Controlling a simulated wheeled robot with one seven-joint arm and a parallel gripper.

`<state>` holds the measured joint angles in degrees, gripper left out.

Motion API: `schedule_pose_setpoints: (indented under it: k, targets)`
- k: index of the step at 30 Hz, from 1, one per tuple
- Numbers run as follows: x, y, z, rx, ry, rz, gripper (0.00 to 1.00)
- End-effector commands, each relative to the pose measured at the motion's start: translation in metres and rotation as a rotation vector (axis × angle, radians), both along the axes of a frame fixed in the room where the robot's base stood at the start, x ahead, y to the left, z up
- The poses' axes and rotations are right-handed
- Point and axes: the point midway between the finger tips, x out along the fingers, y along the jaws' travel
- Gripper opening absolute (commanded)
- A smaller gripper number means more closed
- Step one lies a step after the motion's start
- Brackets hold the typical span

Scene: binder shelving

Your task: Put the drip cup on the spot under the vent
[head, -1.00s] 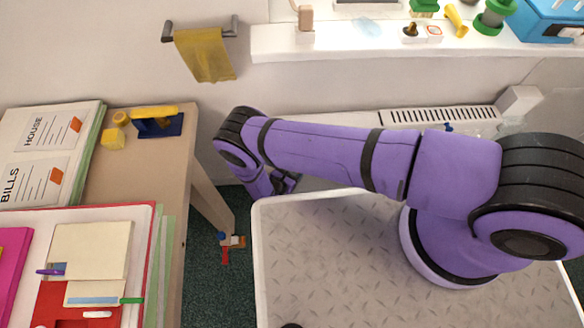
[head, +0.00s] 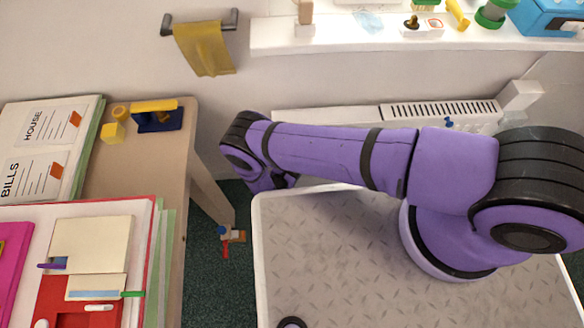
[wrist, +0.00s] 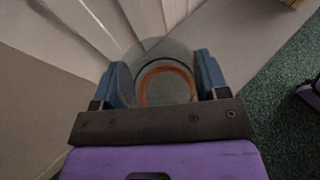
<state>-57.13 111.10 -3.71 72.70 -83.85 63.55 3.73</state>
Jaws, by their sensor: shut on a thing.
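My gripper (wrist: 162,85) is shut on the drip cup (wrist: 186,58), a round, see-through grey cup between the two blue fingers in the wrist view. An orange ring (wrist: 140,88) shows within the cup's outline. I cannot tell whether it is part of the cup or a mark seen through it. In the head view the cup is hidden behind my wrist and the edge of my deck. The slotted vent (head: 440,110) is low on the wall in the head view. Pale slats (wrist: 98,32) show beyond the cup in the wrist view.
A wooden table (head: 150,180) with binders (head: 48,135) stands at the left. Small items (head: 230,235) lie near its leg on the green carpet (head: 206,275). A shelf (head: 350,40) with objects and a towel rail (head: 190,24) are on the wall above.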

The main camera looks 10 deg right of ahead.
Motion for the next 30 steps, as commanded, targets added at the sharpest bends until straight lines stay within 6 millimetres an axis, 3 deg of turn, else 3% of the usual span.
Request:
schedule_pose_setpoints:
  k: [16,17,21,30]
  targets:
    - [0.0002,0.0003,-0.0094,0.0,0.0,0.001,0.42]
    - [0.0003,0.0005,-0.0095,0.0,0.0,0.001,0.7]
    - [0.0003,0.0003,-0.0093,0.0,0.0,0.001,0.97]
    - [0.0001,0.0001,-0.0094,0.0,0.0,0.0,1.0]
